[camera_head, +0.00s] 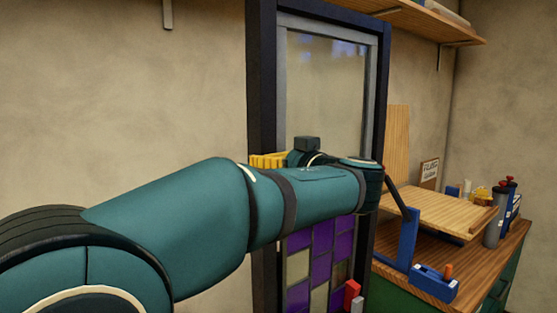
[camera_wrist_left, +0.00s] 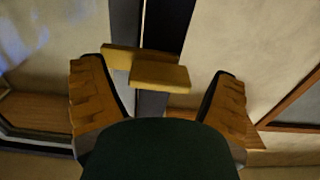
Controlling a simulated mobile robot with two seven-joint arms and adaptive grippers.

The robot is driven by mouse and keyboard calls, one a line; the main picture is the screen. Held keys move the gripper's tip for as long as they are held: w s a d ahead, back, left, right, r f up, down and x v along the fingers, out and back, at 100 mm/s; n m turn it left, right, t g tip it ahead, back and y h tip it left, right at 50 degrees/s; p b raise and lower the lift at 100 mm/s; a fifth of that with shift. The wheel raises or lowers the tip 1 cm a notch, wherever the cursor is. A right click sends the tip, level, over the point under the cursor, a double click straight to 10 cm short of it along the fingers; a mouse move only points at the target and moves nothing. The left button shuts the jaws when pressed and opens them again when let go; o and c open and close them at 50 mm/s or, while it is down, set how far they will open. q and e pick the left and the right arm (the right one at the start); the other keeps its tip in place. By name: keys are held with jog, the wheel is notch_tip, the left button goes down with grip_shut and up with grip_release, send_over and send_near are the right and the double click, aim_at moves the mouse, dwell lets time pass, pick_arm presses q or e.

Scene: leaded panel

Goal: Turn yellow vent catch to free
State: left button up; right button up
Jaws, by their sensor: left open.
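The yellow vent catch (camera_wrist_left: 160,75) shows in the left wrist view as two flat yellow pieces, one overlapping the other, against a dark upright frame post (camera_wrist_left: 153,103). My left gripper (camera_wrist_left: 158,72) is open, with one ribbed finger on each side of the catch; I see gaps between fingers and catch. In the head view my left gripper (camera_head: 269,160) shows only as a ribbed yellowish finger by the dark frame, mostly behind my wrist. I cannot make out the catch there. My right gripper is in neither view.
A glazed vent (camera_head: 325,90) sits above a leaded panel of purple and pale panes (camera_head: 322,240). To the right stands a wooden bench (camera_head: 480,265) with a blue-framed board stand (camera_head: 440,212), bottles (camera_head: 497,217) and a blue block (camera_head: 435,283). A shelf (camera_head: 430,22) is above.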

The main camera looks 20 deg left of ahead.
pick_arm(q)
jog(key=c, duration=1.2)
